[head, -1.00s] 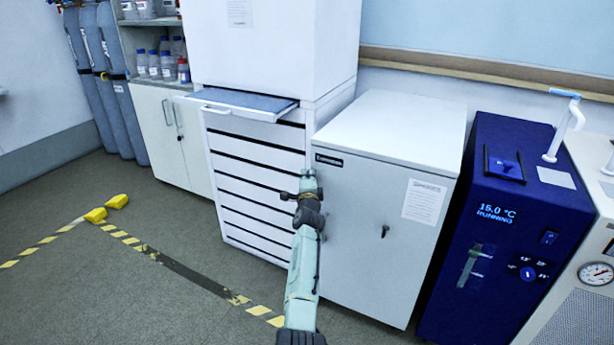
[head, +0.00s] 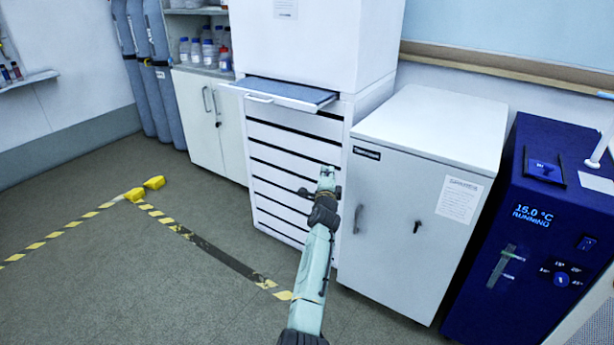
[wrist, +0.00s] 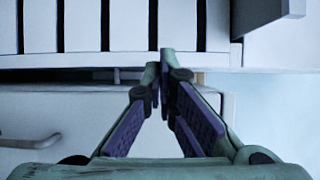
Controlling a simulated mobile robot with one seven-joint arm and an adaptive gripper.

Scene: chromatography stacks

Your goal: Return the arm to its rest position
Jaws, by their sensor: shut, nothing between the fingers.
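My gripper (wrist: 160,62) is shut and empty in the wrist view, its two fingers meeting at the tips. In the head view my arm (head: 313,265) reaches up from the bottom edge, and its end lies in front of the gap between the white drawer stack and the white cabinet. The fingers are hard to make out in the head view. No object is held.
The white drawer stack (head: 290,180) has its top drawer (head: 290,93) pulled out. The white cabinet (head: 400,240) stands to its right, then a blue unit (head: 535,230) reading 15.0 °C. Grey floor (head: 120,280) with striped tape (head: 225,258) is open at the left.

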